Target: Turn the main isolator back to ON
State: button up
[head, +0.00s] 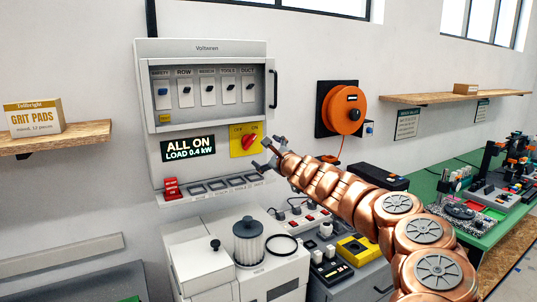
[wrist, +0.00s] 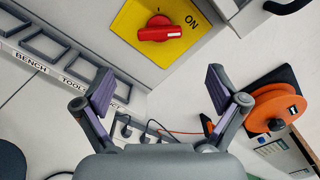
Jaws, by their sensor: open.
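The main isolator is a red rotary knob (head: 250,141) on a yellow plate (head: 236,148), low on the right of the grey Voltaren-style panel. In the wrist view the knob (wrist: 160,31) sits near the top, its white mark at the right end, on the side of the printed ON. In the head view it slants up toward ON. My gripper (head: 270,154) is open just below and right of the plate. In the wrist view its two fingers (wrist: 161,92) are spread wide with nothing between them; the knob lies beyond, apart from them.
The display (head: 188,148) reads ALL ON, LOAD 0.4 kW. A red switch (head: 170,187) and grey label frames run along the ledge below. The panel door handle (head: 272,88) and an orange reel (head: 344,110) stand right of the plate. A printer with a canister (head: 249,242) is below.

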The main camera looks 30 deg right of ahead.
jog(key=shift+s+a, duration=0.1)
jog(key=shift+s, duration=0.55)
